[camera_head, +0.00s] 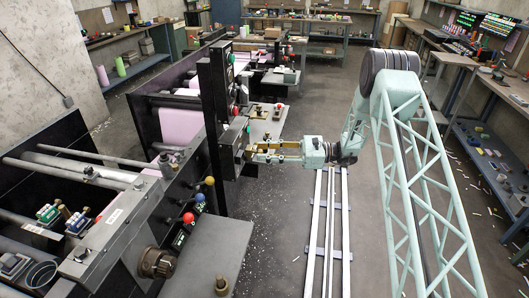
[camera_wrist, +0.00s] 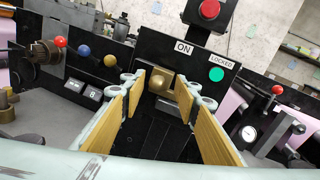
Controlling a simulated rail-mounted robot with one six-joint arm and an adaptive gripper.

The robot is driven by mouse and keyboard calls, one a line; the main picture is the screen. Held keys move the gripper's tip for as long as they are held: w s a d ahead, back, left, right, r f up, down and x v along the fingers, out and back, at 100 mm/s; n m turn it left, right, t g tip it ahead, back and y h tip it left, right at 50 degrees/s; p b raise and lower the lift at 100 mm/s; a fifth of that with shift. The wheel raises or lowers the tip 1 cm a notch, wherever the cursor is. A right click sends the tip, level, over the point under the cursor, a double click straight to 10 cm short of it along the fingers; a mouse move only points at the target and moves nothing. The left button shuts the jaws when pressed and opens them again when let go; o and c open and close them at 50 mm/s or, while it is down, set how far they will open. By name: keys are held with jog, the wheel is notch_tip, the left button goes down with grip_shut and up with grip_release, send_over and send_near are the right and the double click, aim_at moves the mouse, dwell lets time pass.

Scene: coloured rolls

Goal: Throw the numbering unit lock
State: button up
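A black control box (camera_wrist: 215,40) carries a square brass piece (camera_wrist: 160,83), which looks like the lock knob. Beside it are an ON label (camera_wrist: 184,47), a LOCKED label (camera_wrist: 221,60) and a green round light or button (camera_wrist: 217,75). A red button (camera_wrist: 209,10) is above. My gripper (camera_wrist: 161,92) is open, its yellow-padded fingers on either side of the brass piece, with gaps showing. Whether the tips reach it in depth I cannot tell. In the head view my gripper (camera_head: 254,152) points left at the dark post; the brass piece is hard to make out there.
Red, blue and yellow ball-topped levers (camera_head: 196,197) stand on the press at the left, below my gripper. Pink rolls (camera_head: 180,122) lie behind the post. The rail floor (camera_head: 329,230) is clear.

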jog(key=shift+d, duration=0.15)
jog(key=d, duration=1.1)
jog(key=shift+s+d, duration=0.35)
jog(key=s+a+r+n+g+h, duration=0.2)
jog(key=s+a+r+n+h, duration=0.15)
jog(key=s+r, duration=0.95)
jog(key=s+a+r+n+g+h, duration=0.25)
jog(key=s+r+n+h, duration=0.25)
jog(key=s+r, duration=0.8)
jog(key=s+d+r+n+t+h, duration=0.2)
jog(key=s+d+h, duration=0.1)
jog(key=s, duration=0.8)
jog(key=s+d+r+n+t+h, duration=0.2)
jog(key=s+d+n+t+h, duration=0.1)
jog(key=s, duration=0.9)
jog(key=s+d+r+n+t+h, duration=0.2)
jog(key=s+d, duration=0.3)
jog(key=s, duration=0.7)
jog(key=shift+d+r+n+h, duration=0.35)
jog(key=shift+r+n+h, duration=0.2)
jog(key=shift+h, duration=0.2)
